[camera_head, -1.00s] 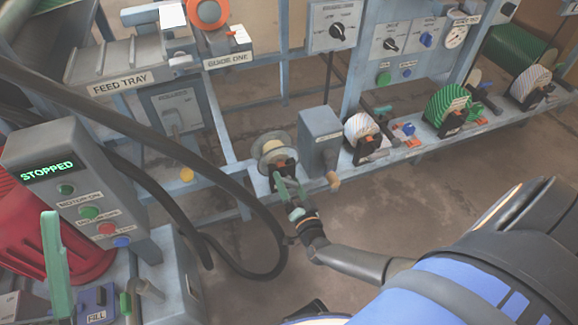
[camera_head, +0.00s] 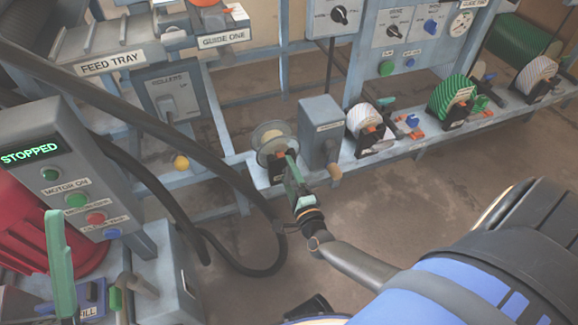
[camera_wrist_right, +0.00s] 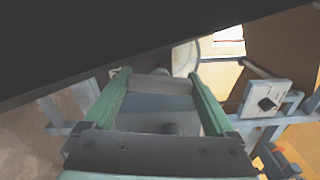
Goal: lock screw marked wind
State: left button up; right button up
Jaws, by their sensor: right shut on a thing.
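The leftmost spool (camera_head: 268,140), with grey flanges and a cream core, sits on the low blue-grey rail. My right gripper (camera_head: 292,170), with green fingers, is at its front right, close against its dark bracket. In the wrist view the right gripper (camera_wrist_right: 163,88) has its fingers well apart, with a grey bar-like piece (camera_wrist_right: 163,84) between their tips. No mark reading wind is legible, and the gripper hides the bracket's front. A green upright bar (camera_head: 60,262) at lower left may be a left gripper finger; I cannot tell.
A grey box (camera_head: 319,135) with a tan knob stands just right of the spool. White (camera_head: 362,121) and green (camera_head: 450,97) striped rolls follow along the rail. A thick black hose (camera_head: 235,185) loops left of my gripper. The control box (camera_head: 60,165) reads STOPPED. Floor right of the gripper is clear.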

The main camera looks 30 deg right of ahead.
jog(key=m+b, duration=0.2)
jog(key=m, duration=0.3)
jog(key=shift+f+m+b, duration=0.1)
jog(key=shift+m+b, duration=0.25)
jog(key=shift+m, duration=0.05)
jog(key=m+b, duration=0.2)
jog(key=m, duration=0.2)
jog(key=m+b, duration=0.1)
jog(key=m, duration=0.2)
pick_arm(q)
notch_tip(320, 180, down, 8)
jog(key=d, duration=0.1)
jog(key=shift+w+r+m+g+b, duration=0.15)
jog(key=shift+r+m+g+b, duration=0.15)
jog(key=shift+m+b, duration=0.1)
pick_arm(e)
jog(key=shift+m, duration=1.6)
pick_arm(q)
jog(key=shift+f, duration=0.1)
pick_arm(e)
jog(key=shift+m, duration=0.3)
jog(key=o, duration=1.1)
jog(key=shift+c, duration=0.2)
